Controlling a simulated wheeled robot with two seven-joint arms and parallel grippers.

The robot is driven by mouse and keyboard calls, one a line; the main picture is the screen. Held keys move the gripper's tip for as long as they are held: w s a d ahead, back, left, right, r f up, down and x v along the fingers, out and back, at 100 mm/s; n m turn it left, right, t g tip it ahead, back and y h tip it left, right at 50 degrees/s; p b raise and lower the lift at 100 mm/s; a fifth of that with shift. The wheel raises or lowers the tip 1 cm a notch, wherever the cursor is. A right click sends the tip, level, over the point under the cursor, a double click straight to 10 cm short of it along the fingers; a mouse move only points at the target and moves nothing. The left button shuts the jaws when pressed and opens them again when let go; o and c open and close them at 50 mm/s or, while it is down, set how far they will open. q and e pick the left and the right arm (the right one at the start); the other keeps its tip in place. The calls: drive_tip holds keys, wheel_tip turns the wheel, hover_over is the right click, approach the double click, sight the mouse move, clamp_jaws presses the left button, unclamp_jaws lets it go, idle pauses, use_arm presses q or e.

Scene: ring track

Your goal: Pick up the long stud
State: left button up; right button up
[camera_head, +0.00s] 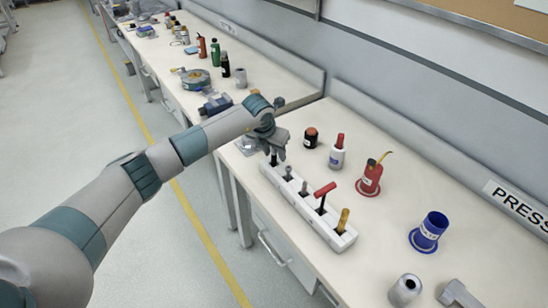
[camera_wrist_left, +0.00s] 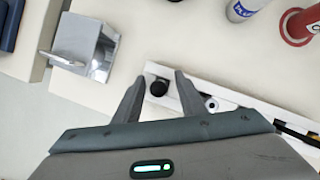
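A long white rack (camera_head: 325,228) stands along the front of the bench and holds several upright pieces. At its far end is a dark round-topped piece (camera_wrist_left: 158,88). Then come a grey bolt-like piece (camera_head: 288,173), another short grey piece (camera_head: 304,188), a red T-handled tool (camera_head: 324,192) and a yellow-handled tool (camera_head: 343,219). I cannot tell for sure which one is the long stud. My left gripper (camera_head: 275,154) points down over the rack's far end. In the left wrist view its fingers (camera_wrist_left: 157,90) are apart, with the dark round top between them, not visibly gripped.
Behind the rack stand a dark jar with an orange-brown top (camera_head: 311,138), a white bottle (camera_head: 337,154), a red oil can (camera_head: 370,178) and a blue cup (camera_head: 429,232). A grey metal block (camera_wrist_left: 85,47) sits near the gripper. Bare bench lies between rack and bottles.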

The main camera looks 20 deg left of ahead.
drive_tip(key=shift+d, duration=0.1)
use_arm(q)
clamp_jaws()
drive_tip(key=shift+r, duration=0.15)
use_arm(e)
drive_tip(key=shift+s+f, duration=0.1)
